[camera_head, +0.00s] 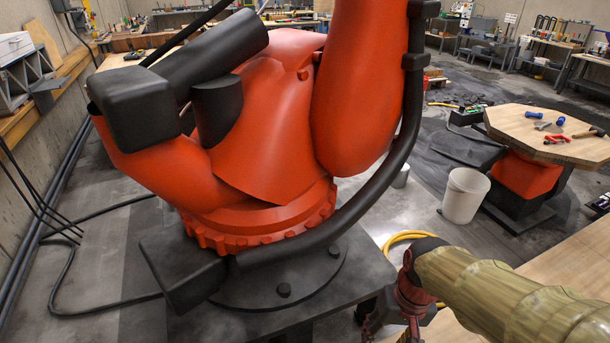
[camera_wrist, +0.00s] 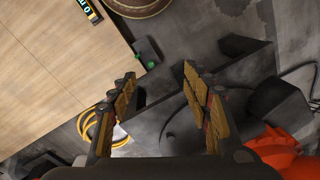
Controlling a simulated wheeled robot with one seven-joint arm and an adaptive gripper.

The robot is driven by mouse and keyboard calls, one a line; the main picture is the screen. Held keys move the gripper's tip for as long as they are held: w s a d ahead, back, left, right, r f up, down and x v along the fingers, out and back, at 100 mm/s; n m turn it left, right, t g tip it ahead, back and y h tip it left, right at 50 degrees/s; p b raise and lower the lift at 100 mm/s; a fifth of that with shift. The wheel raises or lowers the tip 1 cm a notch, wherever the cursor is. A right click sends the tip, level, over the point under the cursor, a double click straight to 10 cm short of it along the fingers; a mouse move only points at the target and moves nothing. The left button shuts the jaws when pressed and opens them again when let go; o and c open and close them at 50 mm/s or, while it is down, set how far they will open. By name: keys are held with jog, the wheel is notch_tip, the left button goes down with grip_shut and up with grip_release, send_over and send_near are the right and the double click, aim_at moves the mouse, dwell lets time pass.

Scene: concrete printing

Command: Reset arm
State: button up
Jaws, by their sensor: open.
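My gripper (camera_wrist: 160,92) shows in the wrist view with its two fingers apart and nothing between them.
A large orange robot arm (camera_head: 265,130) on a dark base plate (camera_head: 300,268) fills the head view's middle. A white bucket (camera_head: 464,195), a yellow hose (camera_head: 405,238) and an octagonal wooden table (camera_head: 540,140) with tools stand right. The wooden table top (camera_wrist: 50,70) borders my gripper.

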jog(key=s+d+r+t, duration=0.1)
jog(key=s+r+t, duration=0.1)
jog(key=r, duration=0.4)
jog(key=s+d+r+n+t+h, duration=0.1)
jog(key=s+r+t, duration=0.1)
jog(key=r, duration=0.5)
jog(key=shift+s+r+t, duration=0.15)
jog(key=shift+r+t, duration=0.15)
jog(key=shift+t, duration=0.4)
jog(key=shift+c, duration=1.2)
